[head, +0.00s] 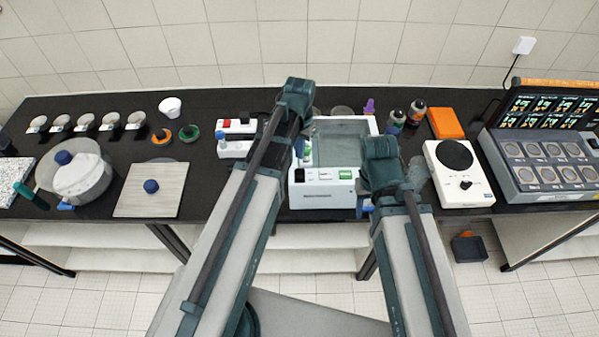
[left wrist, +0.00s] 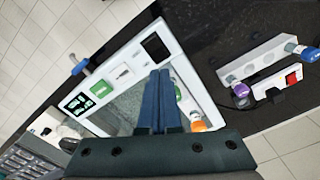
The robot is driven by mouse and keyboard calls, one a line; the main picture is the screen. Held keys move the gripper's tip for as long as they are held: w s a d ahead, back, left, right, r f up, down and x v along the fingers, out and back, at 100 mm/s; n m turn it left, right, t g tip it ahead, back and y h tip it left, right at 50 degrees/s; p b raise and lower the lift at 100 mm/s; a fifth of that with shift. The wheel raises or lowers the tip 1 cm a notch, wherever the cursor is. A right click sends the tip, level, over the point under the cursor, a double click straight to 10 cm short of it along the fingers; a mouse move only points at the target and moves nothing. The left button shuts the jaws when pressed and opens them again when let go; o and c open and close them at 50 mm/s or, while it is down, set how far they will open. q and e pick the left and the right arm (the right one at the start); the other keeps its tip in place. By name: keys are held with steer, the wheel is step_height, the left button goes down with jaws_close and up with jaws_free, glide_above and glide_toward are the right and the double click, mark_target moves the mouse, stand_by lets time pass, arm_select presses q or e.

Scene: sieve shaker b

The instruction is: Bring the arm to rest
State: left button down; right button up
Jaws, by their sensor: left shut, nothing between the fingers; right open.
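My left arm reaches in over the white machine with a grey glass-like top (head: 340,128). Its gripper (head: 299,148) is mostly hidden behind the arm in the head view. In the left wrist view my left gripper (left wrist: 160,74) has its blue fingers together, with nothing between them, above the machine (left wrist: 130,68). My right gripper (head: 363,206) is at the machine's front right corner, largely covered by its own wrist. Its fingers are open as far as they show, and I see nothing held.
Left of the machine stand a white rack (head: 234,149), a board with a blue knob (head: 165,199) and a lidded pot (head: 88,184). To the right are bottles (head: 415,113), an orange box (head: 445,123), a white hotplate (head: 468,195) and a display console (head: 548,180).

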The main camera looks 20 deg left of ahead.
arm_select(q)
steer(key=s+d+f+b, duration=0.5)
steer(key=s+f+b, duration=0.2)
steer(key=f+b, duration=0.2)
steer(key=s+d+f+m+y+b, duration=0.1)
steer(key=s+d+f+b, duration=0.4)
steer(key=s+f+b, duration=0.2)
steer(key=shift+s+d+f+b, duration=0.15)
steer(key=shift+d+f+b, duration=0.1)
steer(key=shift+f+b, duration=0.7)
